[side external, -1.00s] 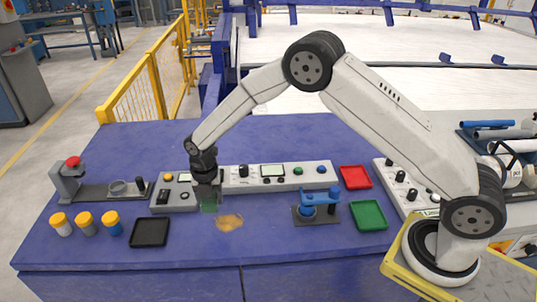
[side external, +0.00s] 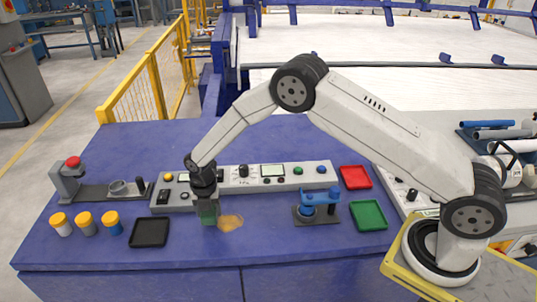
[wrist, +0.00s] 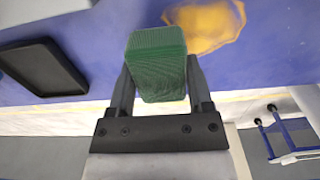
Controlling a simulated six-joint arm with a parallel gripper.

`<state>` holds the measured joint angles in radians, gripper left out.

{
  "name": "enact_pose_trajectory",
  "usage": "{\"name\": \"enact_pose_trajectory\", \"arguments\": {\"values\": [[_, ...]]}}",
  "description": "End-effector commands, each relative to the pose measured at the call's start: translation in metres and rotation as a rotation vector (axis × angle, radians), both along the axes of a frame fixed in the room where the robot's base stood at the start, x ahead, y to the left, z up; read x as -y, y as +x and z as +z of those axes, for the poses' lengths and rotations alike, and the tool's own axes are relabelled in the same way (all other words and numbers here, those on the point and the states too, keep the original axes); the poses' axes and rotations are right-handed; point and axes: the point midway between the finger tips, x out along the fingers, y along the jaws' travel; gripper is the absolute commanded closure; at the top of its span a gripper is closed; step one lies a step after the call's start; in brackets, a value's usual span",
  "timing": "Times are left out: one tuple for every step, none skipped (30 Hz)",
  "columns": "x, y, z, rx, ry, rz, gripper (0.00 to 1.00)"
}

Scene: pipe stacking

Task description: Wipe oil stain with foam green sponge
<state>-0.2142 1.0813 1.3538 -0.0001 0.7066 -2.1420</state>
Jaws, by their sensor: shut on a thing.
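The green foam sponge (wrist: 157,62) is held between the two fingers of my gripper (wrist: 160,85) in the wrist view. In the side view the sponge (side external: 208,212) hangs below my gripper (side external: 207,198), low over the blue table. I cannot tell whether it touches the surface. The oil stain (side external: 230,222) is an orange-yellow patch on the table, just right of the sponge. In the wrist view the stain (wrist: 205,25) lies right of and beyond the sponge, partly cut by the frame's top edge.
A black tray (side external: 149,232) lies to the left, with several capped bottles (side external: 86,223) beyond it. A control panel (side external: 262,176) runs behind. A blue fixture (side external: 317,204), a red tray (side external: 355,177) and a green tray (side external: 368,215) stand to the right. The front table strip is clear.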

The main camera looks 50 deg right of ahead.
Motion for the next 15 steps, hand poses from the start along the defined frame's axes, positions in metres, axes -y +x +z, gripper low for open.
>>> {"name": "enact_pose_trajectory", "arguments": {"values": [[0.0, 0.0, -0.005, -0.001, 0.0, 0.0, 0.82], [0.0, 0.0, -0.008, -0.002, -0.001, 0.0, 0.82], [0.0, 0.0, -0.012, -0.002, -0.001, 0.0, 0.82], [0.0, 0.0, -0.014, -0.001, 0.0, 0.0, 0.82], [0.0, 0.0, -0.017, -0.001, -0.001, 0.0, 0.82], [0.0, 0.0, -0.021, -0.001, -0.001, 0.0, 0.82], [0.0, 0.0, -0.024, -0.001, -0.001, 0.0, 0.82], [0.0, 0.0, -0.029, -0.002, -0.001, 0.0, 0.82], [0.0, -0.001, -0.036, -0.004, -0.001, 0.0, 0.82], [0.003, -0.003, -0.032, -0.001, -0.001, -0.001, 0.81], [0.006, -0.005, -0.032, 0.0, 0.0, -0.001, 0.89], [0.008, -0.008, -0.034, -0.001, 0.0, -0.001, 0.9], [0.01, -0.009, -0.033, -0.001, -0.001, -0.001, 0.9], [0.012, -0.012, -0.034, -0.002, -0.001, -0.001, 0.9], [0.015, -0.014, -0.034, -0.001, 0.0, -0.002, 0.9]]}}
